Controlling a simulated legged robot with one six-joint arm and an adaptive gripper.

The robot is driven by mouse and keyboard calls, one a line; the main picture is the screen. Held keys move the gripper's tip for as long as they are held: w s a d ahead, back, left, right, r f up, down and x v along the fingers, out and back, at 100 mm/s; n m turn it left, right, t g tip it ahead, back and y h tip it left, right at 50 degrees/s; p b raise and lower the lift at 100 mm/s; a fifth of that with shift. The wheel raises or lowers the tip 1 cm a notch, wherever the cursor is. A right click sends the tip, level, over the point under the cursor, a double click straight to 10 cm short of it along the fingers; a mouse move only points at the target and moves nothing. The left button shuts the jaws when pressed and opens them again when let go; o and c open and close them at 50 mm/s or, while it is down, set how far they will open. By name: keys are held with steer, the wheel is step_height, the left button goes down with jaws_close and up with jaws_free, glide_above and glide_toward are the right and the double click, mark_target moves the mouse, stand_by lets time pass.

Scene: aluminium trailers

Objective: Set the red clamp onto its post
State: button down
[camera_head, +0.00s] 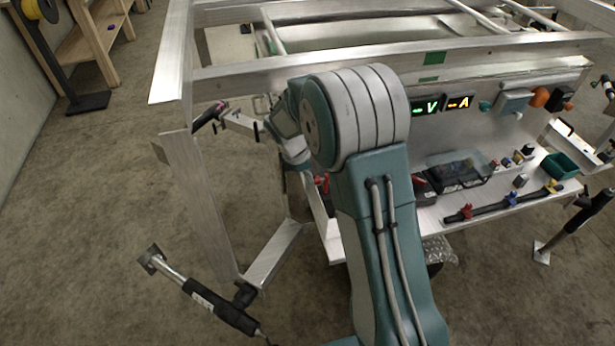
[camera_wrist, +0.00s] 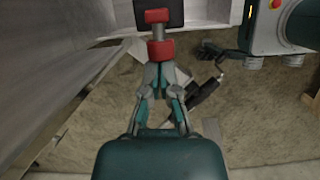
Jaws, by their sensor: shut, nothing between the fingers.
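In the wrist view my gripper (camera_wrist: 160,68) is shut, its fingers meeting at the picture's middle. Right at the fingertips is a red part (camera_wrist: 160,50), with a grey stem and a second red part beyond it; these look like the red clamp. I cannot tell whether the fingers touch it, and no clear gap shows. A dark block (camera_wrist: 160,8) stands at the far end of the stem. I cannot make out which part is the post. In the head view my arm hides the gripper's fingertips; small red bits show beside the forearm.
A trailer frame (camera_head: 350,57) surrounds the work area. Its shelf holds a black bar with coloured collars (camera_head: 500,203), a clear-lidded box (camera_head: 458,170) and a green bin (camera_head: 560,166). A jack with a black handle (camera_head: 220,308) juts out at lower left. Open floor lies left.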

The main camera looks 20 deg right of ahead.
steer(key=shift+d+r, duration=0.15)
steer(key=shift+d, duration=0.1)
steer(key=shift+d+r, duration=0.25)
steer(key=shift+d, duration=0.45)
steer(key=shift+d+r, duration=0.2)
steer(key=shift+d, duration=0.5)
steer(key=shift+r, duration=0.1)
steer(key=shift+r, duration=0.75)
